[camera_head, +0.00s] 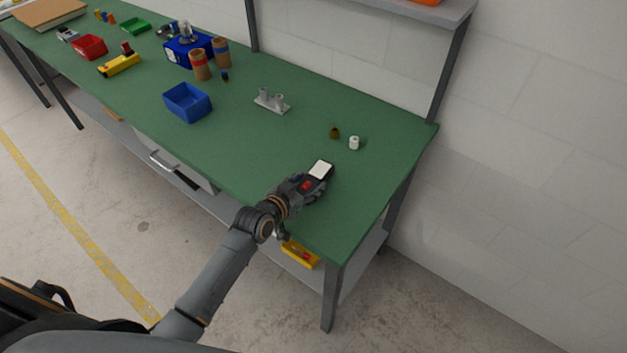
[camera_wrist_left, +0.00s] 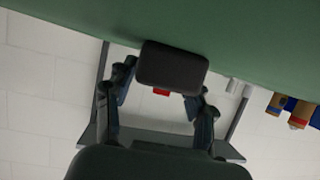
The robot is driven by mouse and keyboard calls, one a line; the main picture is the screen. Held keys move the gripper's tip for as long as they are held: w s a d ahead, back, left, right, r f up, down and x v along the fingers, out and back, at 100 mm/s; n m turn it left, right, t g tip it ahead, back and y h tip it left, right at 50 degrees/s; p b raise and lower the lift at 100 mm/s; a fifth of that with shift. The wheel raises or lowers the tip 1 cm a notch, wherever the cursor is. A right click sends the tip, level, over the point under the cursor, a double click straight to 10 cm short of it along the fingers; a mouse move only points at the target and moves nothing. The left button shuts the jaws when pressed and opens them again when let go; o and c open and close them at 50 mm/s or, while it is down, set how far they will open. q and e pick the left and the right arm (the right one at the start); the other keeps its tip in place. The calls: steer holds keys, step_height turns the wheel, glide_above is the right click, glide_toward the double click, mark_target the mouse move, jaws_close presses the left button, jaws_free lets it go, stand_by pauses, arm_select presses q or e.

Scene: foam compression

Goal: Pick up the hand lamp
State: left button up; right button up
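The hand lamp appears to be the dark, flat device with a white face (camera_head: 321,169) near the front right of the green table. My left gripper (camera_head: 305,184) is at its near end, and a red spot shows between the fingers. In the left wrist view the lamp is a dark rounded block (camera_wrist_left: 172,67) close to the table surface, between the tips of my left gripper (camera_wrist_left: 161,85). The fingers stand apart on either side of it. Whether both press on it is unclear. My right gripper is not in view.
On the green table (camera_head: 375,190), a white cylinder (camera_head: 354,143) and a small brown piece (camera_head: 335,133) stand behind the lamp. A grey fixture (camera_head: 271,101) and a blue bin (camera_head: 187,102) are further left. A yellow tray (camera_head: 300,254) sits on the shelf below.

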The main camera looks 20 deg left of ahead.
arm_select(q)
steer(key=c, duration=0.7)
steer(key=shift+c, duration=0.3)
steer(key=shift+r, duration=0.2)
